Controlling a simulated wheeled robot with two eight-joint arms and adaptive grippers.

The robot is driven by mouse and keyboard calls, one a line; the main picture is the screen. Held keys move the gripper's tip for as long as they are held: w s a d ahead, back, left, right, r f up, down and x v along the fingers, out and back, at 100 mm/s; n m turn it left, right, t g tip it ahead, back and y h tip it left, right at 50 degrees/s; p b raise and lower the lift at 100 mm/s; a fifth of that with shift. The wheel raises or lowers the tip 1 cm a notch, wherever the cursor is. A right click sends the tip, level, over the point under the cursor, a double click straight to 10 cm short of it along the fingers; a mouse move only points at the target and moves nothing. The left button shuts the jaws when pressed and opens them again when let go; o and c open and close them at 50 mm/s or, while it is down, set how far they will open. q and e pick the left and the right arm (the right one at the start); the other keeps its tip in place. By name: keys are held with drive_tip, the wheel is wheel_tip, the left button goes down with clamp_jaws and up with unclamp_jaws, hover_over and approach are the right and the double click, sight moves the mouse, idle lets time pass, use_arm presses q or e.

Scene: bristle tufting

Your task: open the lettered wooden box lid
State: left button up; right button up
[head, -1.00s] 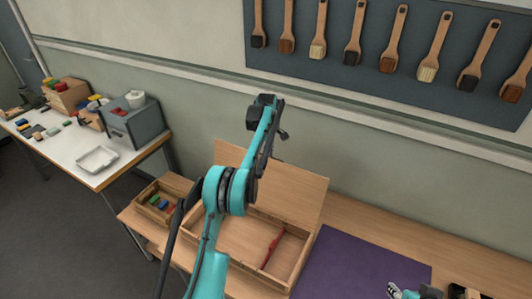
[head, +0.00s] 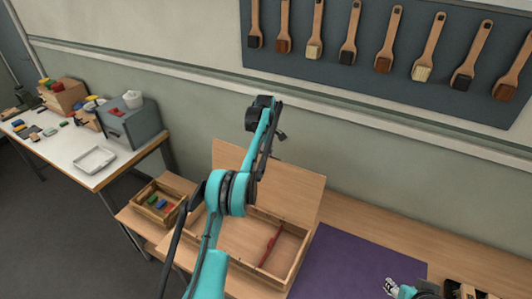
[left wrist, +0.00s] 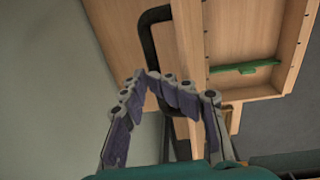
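The wooden box (head: 287,270) stands on the bench with its lid (head: 290,186) raised along its back side. No lettering is readable. A red bar (head: 270,246) lies across the box. My left gripper (head: 267,101) is high, above the raised lid's top edge. In the left wrist view its two finger tips (left wrist: 147,75) come nearly together, with a dark curved handle (left wrist: 148,45) right behind them; I cannot tell whether they grip it. A wooden panel edge (left wrist: 187,65) runs beside the handle. My right gripper (head: 391,287) is low at the bottom edge, mostly cut off.
A purple mat (head: 345,262) lies right of the box. A small tray with coloured blocks (head: 147,212) stands to the left. Brushes hang on a dark wall board (head: 395,90). A white side table (head: 60,150) is at the far left.

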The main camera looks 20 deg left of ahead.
use_arm(q)
drive_tip(key=shift+w+f, duration=0.5)
drive_tip(key=shift+w, duration=0.1)
drive_tip(key=r, duration=0.7)
drive_tip(key=shift+s+d, duration=0.1)
drive_tip(key=shift+s, duration=0.1)
drive_tip(key=shift+w, duration=0.1)
drive_tip(key=shift+r, duration=0.1)
use_arm(e)
drive_tip(key=shift+w+a+f, duration=0.15)
drive_tip(key=shift+w+f, duration=0.05)
drive_tip(key=shift+w, duration=0.55)
